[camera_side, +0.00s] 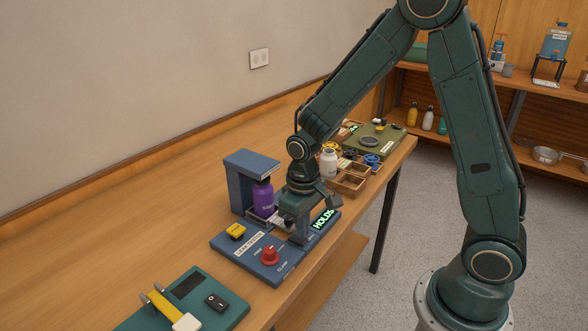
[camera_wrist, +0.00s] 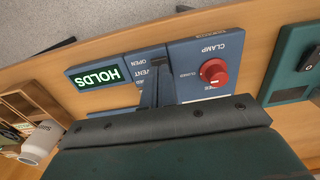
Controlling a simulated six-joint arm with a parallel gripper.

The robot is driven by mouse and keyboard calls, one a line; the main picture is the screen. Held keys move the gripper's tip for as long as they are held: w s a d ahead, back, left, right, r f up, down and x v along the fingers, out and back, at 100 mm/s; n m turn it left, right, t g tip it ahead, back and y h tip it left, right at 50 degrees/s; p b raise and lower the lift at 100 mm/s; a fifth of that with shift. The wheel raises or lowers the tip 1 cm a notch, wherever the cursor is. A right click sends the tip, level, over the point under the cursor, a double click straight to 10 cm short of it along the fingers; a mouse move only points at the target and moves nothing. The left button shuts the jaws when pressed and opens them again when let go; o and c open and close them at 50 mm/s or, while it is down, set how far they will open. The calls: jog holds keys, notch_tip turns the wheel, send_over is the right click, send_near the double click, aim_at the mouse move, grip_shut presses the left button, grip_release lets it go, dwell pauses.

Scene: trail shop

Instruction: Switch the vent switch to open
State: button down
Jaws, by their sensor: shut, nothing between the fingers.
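The blue leak tester (camera_side: 262,268) stands on the bench, with a purple bottle (camera_side: 263,198) in its upright frame (camera_side: 240,184). In the wrist view the labels VENT and OPEN (camera_wrist: 150,58) show on its panel, right by my fingers. The vent switch itself is hidden behind my gripper, so I cannot tell its position or whether I touch it. My gripper (camera_side: 299,238) is shut and empty, pointing down at the panel; its fingers show in the wrist view (camera_wrist: 157,80). The lit green display (camera_wrist: 97,77) reads HOLDS.
A red clamp knob (camera_wrist: 214,72) is beside my fingers. A yellow part (camera_side: 236,231) sits on the tester's left side. A green device (camera_side: 190,300) with a black rocker switch (camera_side: 216,301) is in front. Wooden trays (camera_side: 350,180) and a white bottle (camera_side: 329,163) stand behind.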

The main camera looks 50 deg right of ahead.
aim_at(304, 241)
jog(key=shift+f, duration=0.9)
dwell(0.8)
jog(key=shift+r, duration=3.5)
jog(key=shift+r, duration=0.1)
jog(key=s+r+t, duration=0.5)
jog(key=s+r, duration=1)
jog(key=s, duration=0.2)
jog(key=shift+d+r+t, duration=0.3)
jog(key=shift+d+r, duration=0.1)
